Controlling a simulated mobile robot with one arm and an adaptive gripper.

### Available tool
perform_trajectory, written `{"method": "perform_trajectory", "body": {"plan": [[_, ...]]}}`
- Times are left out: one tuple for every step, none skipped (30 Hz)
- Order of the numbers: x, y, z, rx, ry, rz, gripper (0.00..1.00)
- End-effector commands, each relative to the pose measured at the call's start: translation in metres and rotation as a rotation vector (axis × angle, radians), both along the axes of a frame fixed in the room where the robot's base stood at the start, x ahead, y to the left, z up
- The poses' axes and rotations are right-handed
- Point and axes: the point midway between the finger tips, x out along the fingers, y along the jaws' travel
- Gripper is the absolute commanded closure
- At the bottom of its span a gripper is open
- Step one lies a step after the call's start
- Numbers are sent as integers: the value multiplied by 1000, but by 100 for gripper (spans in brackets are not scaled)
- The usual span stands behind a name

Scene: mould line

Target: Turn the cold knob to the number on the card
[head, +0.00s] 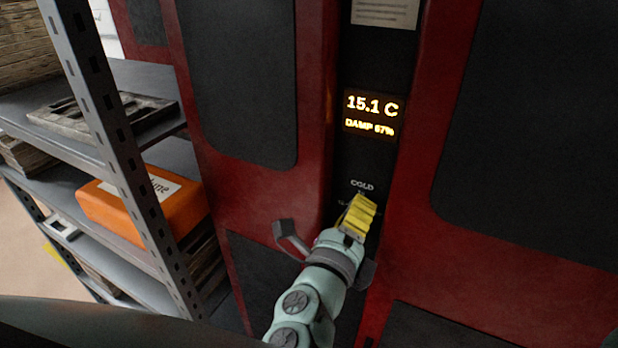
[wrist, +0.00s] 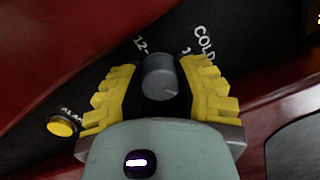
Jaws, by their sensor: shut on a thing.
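The cold knob (wrist: 159,77) is a dark grey round knob on a black panel strip, seen in the wrist view. My gripper (wrist: 157,84) has its yellow fingers on either side of it and is shut on it. A pale pointer mark shows at the knob's lower right edge. A "12" shows by the knob's upper left, and another number at its upper right is mostly hidden by a finger. In the head view my gripper (head: 360,212) covers the knob, just below the word COLD. A pale card (head: 385,12) is cut off at the top; its print is unreadable.
A lit display (head: 371,115) above the knob reads 15.1 C and DAMP 67%. A yellow button (wrist: 62,126) sits left of my gripper in the wrist view. Red cabinet doors flank the strip. A metal shelf (head: 160,225) with an orange box (head: 150,205) stands at left.

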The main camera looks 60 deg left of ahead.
Motion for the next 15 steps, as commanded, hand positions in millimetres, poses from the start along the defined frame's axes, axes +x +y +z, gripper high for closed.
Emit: {"method": "perform_trajectory", "body": {"plan": [[-2,1,-4,40,24,7,100],[-2,1,-4,64,37,7,100],[-2,1,-4,95,54,7,100],[-2,2,-4,118,68,8,100],[-2,2,-4,139,80,8,100],[-2,2,-4,167,96,8,100],[-3,2,-4,187,107,9,100],[-3,2,-4,206,117,9,100],[-3,2,-4,231,132,8,100],[-2,2,-4,247,142,8,100],[-2,2,-3,265,151,8,100],[-2,1,-3,285,161,8,100],[-2,1,-3,299,169,8,100],[-2,1,-3,313,177,8,100],[-2,1,-3,329,186,7,100]]}}
